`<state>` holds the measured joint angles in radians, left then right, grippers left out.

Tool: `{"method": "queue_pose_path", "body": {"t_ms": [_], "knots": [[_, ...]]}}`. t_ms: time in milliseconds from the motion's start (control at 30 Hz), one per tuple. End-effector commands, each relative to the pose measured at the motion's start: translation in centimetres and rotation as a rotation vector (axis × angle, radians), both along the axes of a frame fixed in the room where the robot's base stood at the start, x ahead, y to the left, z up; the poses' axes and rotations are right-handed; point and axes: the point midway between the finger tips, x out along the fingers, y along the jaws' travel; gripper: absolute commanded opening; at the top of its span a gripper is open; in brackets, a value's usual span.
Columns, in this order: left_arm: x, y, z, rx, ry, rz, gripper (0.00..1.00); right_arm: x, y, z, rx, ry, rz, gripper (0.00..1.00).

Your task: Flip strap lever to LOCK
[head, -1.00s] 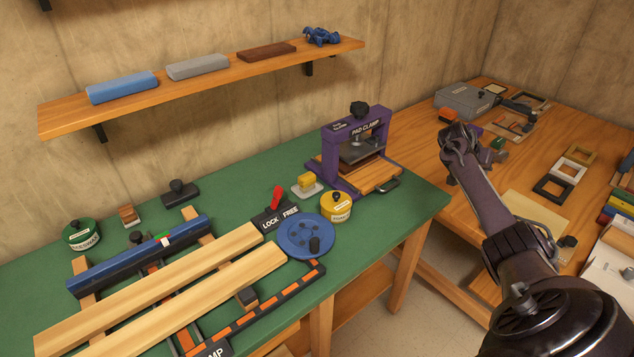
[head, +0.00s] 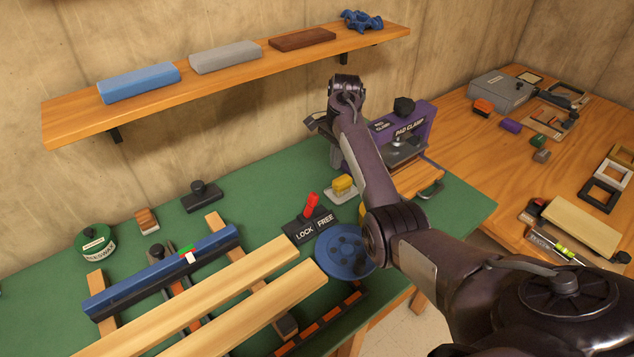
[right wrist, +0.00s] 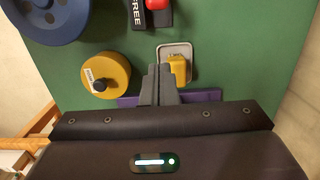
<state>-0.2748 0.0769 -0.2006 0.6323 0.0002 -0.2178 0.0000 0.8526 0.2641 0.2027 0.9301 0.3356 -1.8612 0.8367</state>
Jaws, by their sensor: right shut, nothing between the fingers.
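The strap lever has a red handle (head: 311,205) on a dark base (head: 304,228) lettered LOCK at left and FREE at right. The handle stands up and leans toward the FREE side. In the right wrist view, part of the red handle (right wrist: 157,4) shows at the top edge beside the word FREE. My right gripper (right wrist: 159,72) is shut and empty, over the green mat near a yellow block on a small tray, short of the lever. In the head view its fingers are hidden or unclear behind my forearm. My left gripper is not in view.
A blue round disc (head: 345,250) sits just right of the lever base, and wooden boards (head: 230,290) lie in front. The yellow tin (right wrist: 105,74) and yellow block (right wrist: 178,68) are near my right fingers. The purple pad clamp (head: 415,125) stands behind my forearm. A shelf (head: 225,82) hangs above.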

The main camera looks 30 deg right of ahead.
Motion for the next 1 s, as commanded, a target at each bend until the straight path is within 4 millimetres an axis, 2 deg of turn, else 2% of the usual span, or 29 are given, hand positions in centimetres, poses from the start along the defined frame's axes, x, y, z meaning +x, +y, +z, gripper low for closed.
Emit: {"method": "queue_pose_path", "body": {"t_ms": [33,100,200,267,367,600,800,900,1000], "knots": [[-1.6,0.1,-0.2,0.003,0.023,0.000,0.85,0.0,-0.1,0.0,-0.001,0.000,0.000,0.00],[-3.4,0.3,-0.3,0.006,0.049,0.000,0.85,0.0,-0.1,0.0,-0.001,0.000,0.000,0.00],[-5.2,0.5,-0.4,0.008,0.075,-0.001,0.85,0.0,-0.1,-0.1,-0.001,0.001,0.000,0.00],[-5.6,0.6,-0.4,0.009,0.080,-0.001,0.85,0.0,0.0,-0.3,-0.001,0.002,0.000,0.00],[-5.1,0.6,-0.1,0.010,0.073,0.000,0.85,-0.1,0.0,-1.2,0.000,0.004,-0.001,0.00],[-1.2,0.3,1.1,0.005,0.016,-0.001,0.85,-0.2,0.5,-5.7,0.001,0.005,0.000,0.00],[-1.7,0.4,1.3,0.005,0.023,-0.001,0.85,-0.2,0.8,-10.0,0.001,0.004,0.000,0.00],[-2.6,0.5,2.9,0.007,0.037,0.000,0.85,-0.2,2.3,-8.8,-0.002,0.000,0.002,0.00],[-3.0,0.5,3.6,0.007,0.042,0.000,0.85,-0.4,3.4,-8.5,-0.002,0.001,0.002,0.00]]}}
